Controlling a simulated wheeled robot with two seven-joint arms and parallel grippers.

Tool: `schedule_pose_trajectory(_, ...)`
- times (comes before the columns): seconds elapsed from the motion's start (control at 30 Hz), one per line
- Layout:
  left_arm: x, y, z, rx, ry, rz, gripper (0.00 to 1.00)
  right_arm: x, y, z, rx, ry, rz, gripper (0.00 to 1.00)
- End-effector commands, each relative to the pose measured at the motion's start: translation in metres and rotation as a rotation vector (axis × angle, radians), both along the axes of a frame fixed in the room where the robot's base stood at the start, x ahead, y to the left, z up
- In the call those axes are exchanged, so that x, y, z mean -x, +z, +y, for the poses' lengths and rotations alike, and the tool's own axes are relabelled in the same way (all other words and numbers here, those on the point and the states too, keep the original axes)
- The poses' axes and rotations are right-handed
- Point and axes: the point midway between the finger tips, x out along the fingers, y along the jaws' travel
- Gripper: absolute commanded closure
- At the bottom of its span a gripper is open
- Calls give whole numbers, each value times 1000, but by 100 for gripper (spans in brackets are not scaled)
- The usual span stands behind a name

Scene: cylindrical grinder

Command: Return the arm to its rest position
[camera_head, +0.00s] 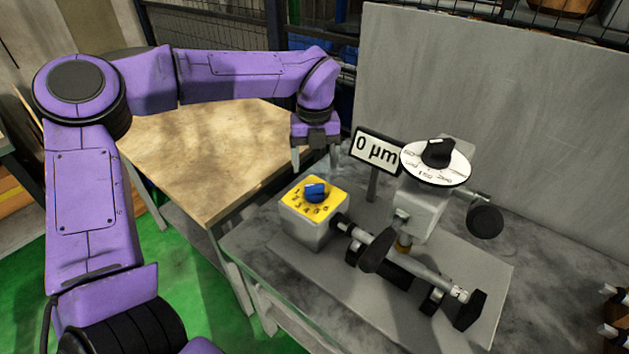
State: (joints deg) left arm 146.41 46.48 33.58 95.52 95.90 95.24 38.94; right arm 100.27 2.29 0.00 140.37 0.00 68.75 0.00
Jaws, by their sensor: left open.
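My left arm, purple, comes in from the left and bends across the wooden table (200,150). My left gripper (315,160) is open and empty, pointing down. It is just above and behind the yellow-topped switch box (306,228) with its blue knob (316,192), apart from the knob as far as I can tell. The grinder (425,215) stands to the right, with a white dial (436,163) and a black knob on top.
A grey panel (500,100) stands upright behind the grinder. The grinder and box rest on a grey bench (262,240). A metal rod (440,284) lies across black supports. The wooden table to the left is bare. Green floor (190,285) shows below.

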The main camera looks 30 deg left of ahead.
Motion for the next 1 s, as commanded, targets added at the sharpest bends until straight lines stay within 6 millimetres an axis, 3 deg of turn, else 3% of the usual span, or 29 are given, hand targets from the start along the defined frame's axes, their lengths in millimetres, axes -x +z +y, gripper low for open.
schedule_pose_trajectory(0.2,0,19,0,0,0,0,23,0,-3,0,0,0,0,100)
schedule_pose_trajectory(0.67,0,20,0,0,0,1,23,0,-2,0,0,0,0,100)
schedule_pose_trajectory(0.77,0,32,0,0,0,0,23,0,10,0,0,0,0,100)
schedule_pose_trajectory(1.0,0,82,0,0,0,1,23,0,60,0,0,0,0,100)
